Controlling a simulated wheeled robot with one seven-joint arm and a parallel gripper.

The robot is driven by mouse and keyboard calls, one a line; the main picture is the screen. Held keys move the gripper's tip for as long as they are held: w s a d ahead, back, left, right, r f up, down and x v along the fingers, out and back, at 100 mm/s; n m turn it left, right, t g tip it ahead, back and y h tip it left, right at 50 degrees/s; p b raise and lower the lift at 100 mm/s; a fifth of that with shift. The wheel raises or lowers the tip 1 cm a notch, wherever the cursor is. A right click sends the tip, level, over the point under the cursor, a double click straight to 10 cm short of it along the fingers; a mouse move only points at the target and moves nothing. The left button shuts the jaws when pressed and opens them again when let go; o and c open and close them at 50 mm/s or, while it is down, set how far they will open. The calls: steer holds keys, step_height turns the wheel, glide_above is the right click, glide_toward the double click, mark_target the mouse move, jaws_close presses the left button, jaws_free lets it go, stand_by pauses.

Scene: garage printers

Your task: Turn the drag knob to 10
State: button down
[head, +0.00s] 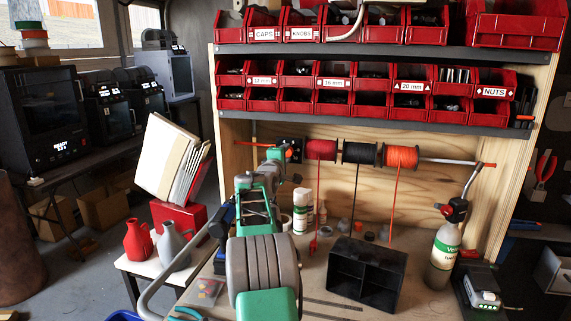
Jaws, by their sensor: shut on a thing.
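My green and grey arm reaches up from the bottom middle toward the left part of the spool rod (440,161). My gripper (289,149) is at the arm's far end, small and dark, in front of the wooden back panel. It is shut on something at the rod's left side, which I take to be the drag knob. The knob is mostly hidden by my gripper and wrist. Its scale, pointer and the number 10 cannot be read from here. A dark red spool (320,150), a black spool (359,153) and an orange spool (401,157) hang right of my gripper.
A black divided box (364,272), white bottle (302,213) and gas cylinder (446,247) stand on the bench under the spools. Red parts bins (345,87) fill shelves above. A red can (137,241) and grey can (173,246) stand left of my arm.

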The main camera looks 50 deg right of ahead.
steer(key=m+b, duration=1.2)
steer(key=m, duration=1.7)
steer(key=shift+s+d, duration=0.1)
steer(key=shift+s, duration=0.05)
steer(key=shift+m, duration=0.4)
steer(key=c, duration=1)
jaws_free()
steer(key=shift+o, duration=0.2)
steer(key=b+v, duration=0.3)
steer(key=v, duration=0.4)
steer(key=shift+s+a, duration=0.2)
steer(key=shift+a, duration=0.2)
